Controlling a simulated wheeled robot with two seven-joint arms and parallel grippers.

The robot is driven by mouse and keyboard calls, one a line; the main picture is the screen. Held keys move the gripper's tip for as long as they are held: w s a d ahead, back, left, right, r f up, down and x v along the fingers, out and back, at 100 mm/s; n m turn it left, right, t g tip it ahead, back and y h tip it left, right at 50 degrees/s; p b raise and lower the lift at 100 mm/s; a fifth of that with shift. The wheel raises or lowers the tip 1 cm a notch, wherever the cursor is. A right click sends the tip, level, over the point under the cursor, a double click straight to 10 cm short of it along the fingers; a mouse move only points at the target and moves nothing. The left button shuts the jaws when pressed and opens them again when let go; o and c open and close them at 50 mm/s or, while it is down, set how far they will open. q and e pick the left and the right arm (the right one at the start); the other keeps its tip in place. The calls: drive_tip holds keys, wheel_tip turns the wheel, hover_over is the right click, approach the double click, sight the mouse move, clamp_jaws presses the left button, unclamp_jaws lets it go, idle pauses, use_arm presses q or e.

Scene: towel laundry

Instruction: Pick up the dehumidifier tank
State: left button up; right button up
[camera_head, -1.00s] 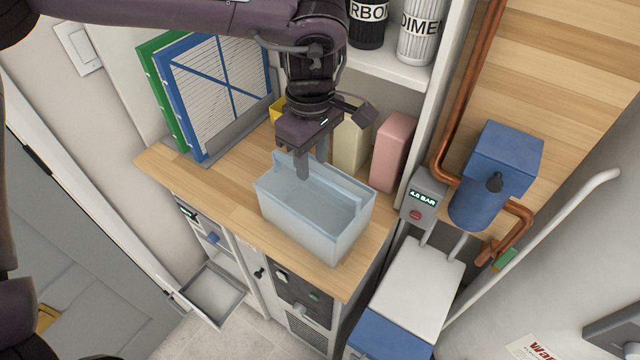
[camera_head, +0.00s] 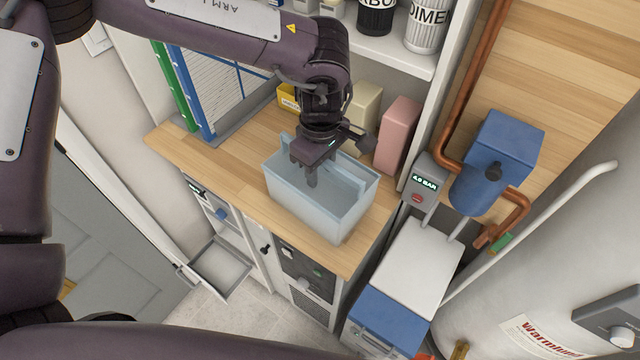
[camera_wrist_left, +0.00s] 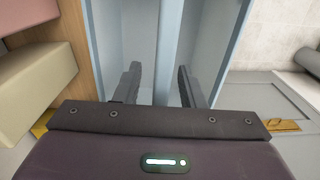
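The dehumidifier tank (camera_head: 312,216) is a translucent pale blue open box on the wooden counter. My left gripper (camera_head: 311,178) points down into its open top, near the back left side. In the left wrist view, the left gripper (camera_wrist_left: 158,72) has its two fingers apart, one on each side of a pale blue bar or wall (camera_wrist_left: 168,40) of the tank. A gap shows beside the left finger; whether the right finger touches the bar cannot be told. My right gripper is not in view.
A pink box (camera_head: 397,135) and a cream box (camera_head: 365,105) stand behind the tank. Framed filters (camera_head: 205,80) lean at the back left. A shelf (camera_head: 395,55) hangs above. The pump unit (camera_head: 495,160) stands right. An open drawer (camera_head: 220,267) juts out below the counter.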

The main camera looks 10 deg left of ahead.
use_arm(q)
clamp_jaws()
idle(0.3)
